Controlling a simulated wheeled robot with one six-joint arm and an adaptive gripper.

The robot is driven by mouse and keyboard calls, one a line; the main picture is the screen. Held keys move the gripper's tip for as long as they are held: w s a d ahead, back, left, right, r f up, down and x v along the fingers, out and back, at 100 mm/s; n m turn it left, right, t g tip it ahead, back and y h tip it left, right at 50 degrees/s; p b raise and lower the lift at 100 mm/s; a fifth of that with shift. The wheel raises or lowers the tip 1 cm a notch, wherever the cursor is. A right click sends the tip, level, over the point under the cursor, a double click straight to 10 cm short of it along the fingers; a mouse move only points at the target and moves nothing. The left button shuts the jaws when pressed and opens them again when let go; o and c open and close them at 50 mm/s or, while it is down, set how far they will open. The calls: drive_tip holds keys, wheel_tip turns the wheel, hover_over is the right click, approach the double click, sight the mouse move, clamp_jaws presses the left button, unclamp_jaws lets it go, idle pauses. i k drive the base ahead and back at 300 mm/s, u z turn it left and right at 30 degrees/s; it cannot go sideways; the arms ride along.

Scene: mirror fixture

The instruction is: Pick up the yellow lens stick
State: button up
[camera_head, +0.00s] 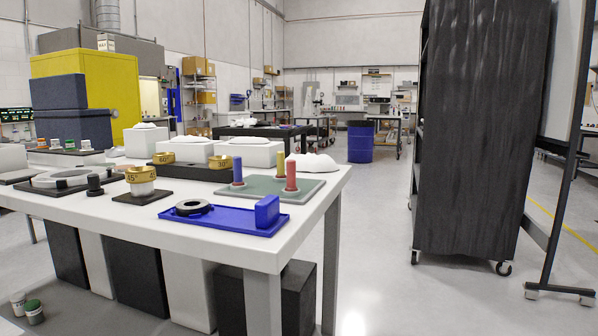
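The yellow lens stick (281,167) stands upright on a grey-green plate (262,188) near the right end of the white table (235,236). A red stick (291,176) stands just in front of it and slightly right. A blue stick (238,171) stands on the same plate to its left. The lower part of the yellow stick is close behind the red one. My gripper is not in view.
A blue tray (223,218) with a dark ring (193,207) and a blue block (267,211) lies in front of the plate. Brass-coloured rings (140,174) stand left. A black covered rack (478,130) stands right. Open floor (375,240) lies between table and rack.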

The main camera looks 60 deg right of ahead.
sight(280, 177)
drive_tip(key=z, duration=1.8)
